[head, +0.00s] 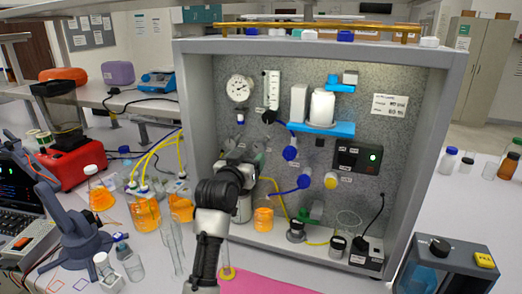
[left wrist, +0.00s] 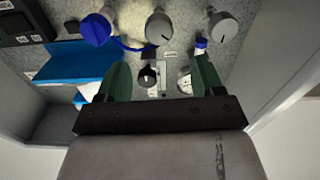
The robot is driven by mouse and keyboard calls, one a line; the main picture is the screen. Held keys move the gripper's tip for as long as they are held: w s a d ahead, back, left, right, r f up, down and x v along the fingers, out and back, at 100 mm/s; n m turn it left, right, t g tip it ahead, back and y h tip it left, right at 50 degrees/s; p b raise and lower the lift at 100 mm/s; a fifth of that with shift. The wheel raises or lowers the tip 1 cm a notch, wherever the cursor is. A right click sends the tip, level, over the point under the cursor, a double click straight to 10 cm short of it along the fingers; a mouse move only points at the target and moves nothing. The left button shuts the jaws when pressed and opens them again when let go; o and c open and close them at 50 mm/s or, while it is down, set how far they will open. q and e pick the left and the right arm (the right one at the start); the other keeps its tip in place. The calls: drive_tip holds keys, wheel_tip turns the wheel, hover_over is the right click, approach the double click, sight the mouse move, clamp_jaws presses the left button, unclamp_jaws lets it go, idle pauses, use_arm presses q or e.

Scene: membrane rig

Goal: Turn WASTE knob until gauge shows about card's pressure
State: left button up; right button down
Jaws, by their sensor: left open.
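The round white pressure gauge (head: 239,88) is at the panel's upper left; its reading is too small to tell. The white card (head: 390,105) is at the panel's upper right, its writing unreadable. My left gripper (head: 243,158) is open in front of the panel's left part, and the arm hides what is behind it. In the left wrist view, its green fingers (left wrist: 160,78) are apart, with a black knob (left wrist: 147,76) seen between them. Two grey knobs (left wrist: 159,27) (left wrist: 222,24) and a blue knob (left wrist: 96,28) lie beyond the fingertips. I cannot read which is WASTE.
A blue shelf (head: 325,128) with white vessels juts out from the panel. Orange-filled bottles (head: 145,211) stand left of the rig frame (head: 435,140). A beaker (head: 263,218) and small fittings stand on the rig floor. A pink mat (head: 262,284) lies in front.

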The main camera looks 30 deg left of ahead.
sight(258, 148)
use_arm(q)
drive_tip(key=shift+n, duration=0.3)
drive_tip(key=p+x, duration=0.1)
drive_tip(key=x, duration=0.2)
drive_tip(key=p+x, duration=0.1)
drive_tip(key=x, duration=0.2)
drive_tip(key=p+x, duration=0.1)
drive_tip(key=x, duration=0.2)
drive_tip(key=shift+w+f, duration=0.3)
drive_tip(key=shift+w, duration=0.1)
drive_tip(key=shift+w+a+f, duration=0.1)
drive_tip(key=shift+w+a, duration=0.05)
drive_tip(key=shift+w, duration=0.5)
drive_tip(key=c, duration=0.9)
drive_tip(key=shift+c, duration=0.2)
